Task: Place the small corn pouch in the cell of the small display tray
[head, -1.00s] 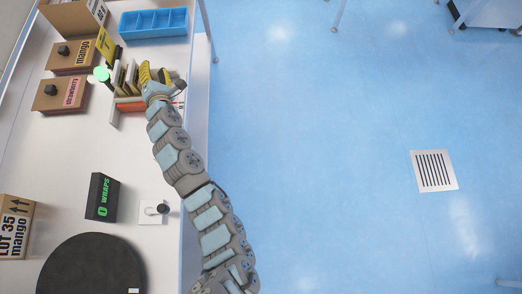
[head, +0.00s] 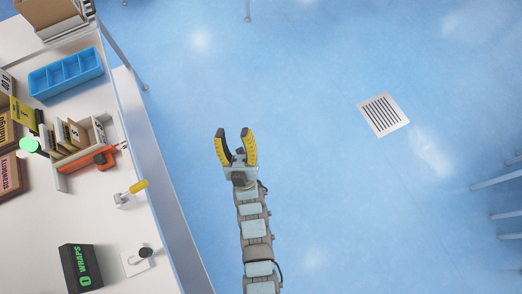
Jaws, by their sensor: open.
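My gripper (head: 233,135) is open and empty, with yellow-lined fingers. It is over the blue floor, to the right of the table and clear of it. Several small upright pouches (head: 76,133) stand in a pale rack (head: 101,127) on the table. A letter S shows on some of them, but I cannot read which is corn. A blue tray (head: 66,73) with several empty cells lies behind the rack. I cannot tell whether it is the small display tray.
An orange-red bar (head: 93,158) lies along the rack's front. A yellow-handled item (head: 137,187), a black WRAPS box (head: 80,268) and a white pad (head: 136,261) are on the white table. Brown boxes (head: 9,173) stand at the left edge. The floor around my gripper is clear.

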